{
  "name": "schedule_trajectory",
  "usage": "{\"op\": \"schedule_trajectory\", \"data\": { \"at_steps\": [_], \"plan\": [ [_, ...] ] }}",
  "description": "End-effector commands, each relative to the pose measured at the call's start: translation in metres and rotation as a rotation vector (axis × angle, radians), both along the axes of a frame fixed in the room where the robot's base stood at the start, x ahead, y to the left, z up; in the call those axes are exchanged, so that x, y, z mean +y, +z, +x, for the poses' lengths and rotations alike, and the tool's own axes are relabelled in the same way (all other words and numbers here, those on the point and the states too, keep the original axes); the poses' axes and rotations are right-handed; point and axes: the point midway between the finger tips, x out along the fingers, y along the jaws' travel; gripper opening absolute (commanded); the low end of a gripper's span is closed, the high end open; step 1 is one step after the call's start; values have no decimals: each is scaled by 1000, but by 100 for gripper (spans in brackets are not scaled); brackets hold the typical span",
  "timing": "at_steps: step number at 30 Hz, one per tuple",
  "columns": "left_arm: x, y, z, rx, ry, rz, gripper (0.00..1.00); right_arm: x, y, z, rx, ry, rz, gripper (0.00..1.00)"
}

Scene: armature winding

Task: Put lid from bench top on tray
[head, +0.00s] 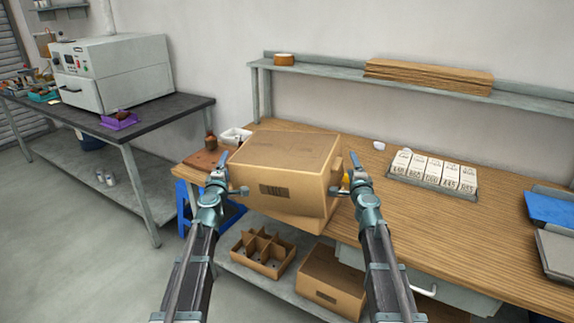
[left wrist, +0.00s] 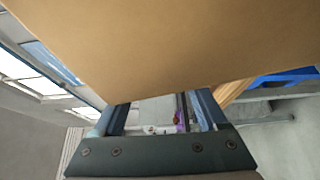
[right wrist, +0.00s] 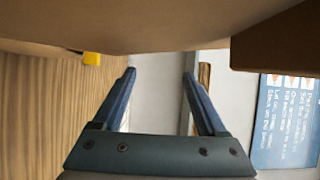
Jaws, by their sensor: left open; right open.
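A large cardboard piece with a dark printed label, seemingly the lid (head: 285,165), is at the bench's front edge between my two arms in the head view. Another cardboard part, perhaps the tray (head: 302,221), shows just below it; I cannot tell how the two meet. My left gripper (head: 220,165) is open beside the left side of the cardboard, which fills the top of the left wrist view (left wrist: 180,45). My right gripper (head: 356,165) is open at its right side. Cardboard also spans the top of the right wrist view (right wrist: 150,25). Nothing shows between either pair of fingers.
On the wooden bench (head: 450,235), a rack of white labelled boxes (head: 433,170) stands right of centre. Blue and grey bins (head: 552,208) are at the far right. A divided carton (head: 262,252) and a closed carton (head: 330,282) sit on the lower shelf.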

Motion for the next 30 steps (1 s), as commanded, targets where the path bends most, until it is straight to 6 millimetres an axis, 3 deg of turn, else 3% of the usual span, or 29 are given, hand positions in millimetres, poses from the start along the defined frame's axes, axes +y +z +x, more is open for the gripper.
{"op": "schedule_trajectory", "data": {
  "at_steps": [11, 22, 30],
  "plan": [
    [-9, 1, 0, 0, -8, 3, 75, 8, 1, 1, 0, 4, 1, 75],
    [-11, 21, -1, 0, -12, 6, 75, 11, 21, 1, 0, 9, 2, 75],
    [-11, 20, -1, 0, -12, 7, 75, 11, 20, 1, 0, 10, 2, 75]
  ]
}}
